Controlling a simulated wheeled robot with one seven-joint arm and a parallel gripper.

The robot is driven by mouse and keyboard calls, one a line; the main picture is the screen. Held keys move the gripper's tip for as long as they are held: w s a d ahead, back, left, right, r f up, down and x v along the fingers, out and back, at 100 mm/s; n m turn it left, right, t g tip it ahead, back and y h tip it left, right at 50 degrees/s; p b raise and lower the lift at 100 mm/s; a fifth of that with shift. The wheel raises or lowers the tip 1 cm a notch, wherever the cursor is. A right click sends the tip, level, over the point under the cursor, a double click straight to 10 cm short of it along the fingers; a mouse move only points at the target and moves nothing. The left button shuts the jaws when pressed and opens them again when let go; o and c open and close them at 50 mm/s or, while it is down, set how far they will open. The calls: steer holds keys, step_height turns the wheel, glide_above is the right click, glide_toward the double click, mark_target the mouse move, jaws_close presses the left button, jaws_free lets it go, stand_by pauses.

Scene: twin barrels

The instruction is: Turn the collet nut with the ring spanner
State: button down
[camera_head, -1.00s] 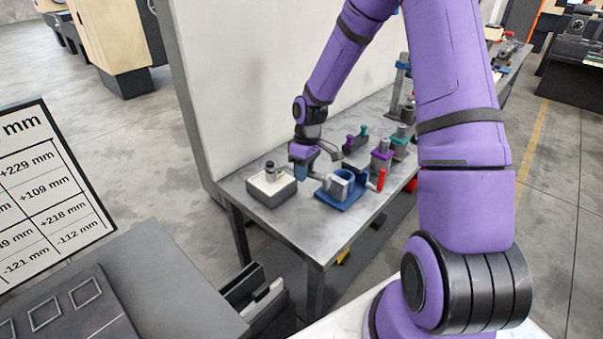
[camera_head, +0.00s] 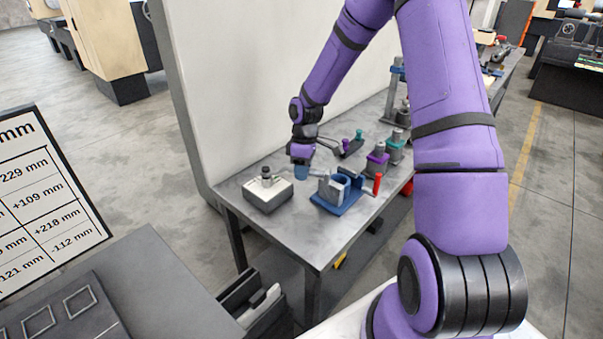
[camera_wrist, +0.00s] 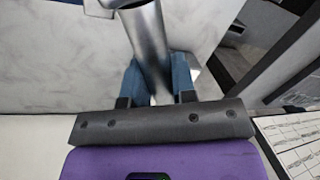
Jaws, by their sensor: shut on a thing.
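My gripper (camera_wrist: 160,90) has blue fingers that are shut on a shiny grey metal bar, the ring spanner (camera_wrist: 147,45). In the head view my gripper (camera_head: 301,172) is above the bench, between a white-topped box and a blue fixture. A dark, nut-like piece (camera_head: 266,174) stands upright on the box; I cannot tell for sure that it is the collet nut. My gripper is to its right, apart from it.
The white-topped box (camera_head: 268,202) is near the bench's front left corner. The blue fixture (camera_head: 340,205) is right of it, with a red upright handle (camera_head: 377,184) beside it. Purple (camera_head: 376,165) and teal (camera_head: 394,153) barrels stand behind. A pale panel (camera_head: 235,90) borders the bench.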

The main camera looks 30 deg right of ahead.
steer(key=shift+w+d, duration=0.1)
steer(key=shift+w, duration=0.1)
steer(key=shift+w+d+n, duration=0.55)
steer(key=shift+w+n, duration=0.15)
steer(key=shift+n, duration=0.4)
steer(key=shift+w+d+n+h, duration=0.4)
steer(key=shift+w+d+n, duration=0.1)
steer(key=shift+w+n, duration=0.45)
steer(key=shift+s, duration=0.1)
steer(key=shift+w+d+n+g, duration=0.15)
steer(key=shift+w+n, duration=0.35)
steer(key=shift+n, duration=0.05)
steer(key=shift+w+d+n+g, duration=0.15)
steer(key=shift+w+n, duration=0.3)
steer(key=shift+n, duration=0.05)
steer(key=shift+w, duration=0.1)
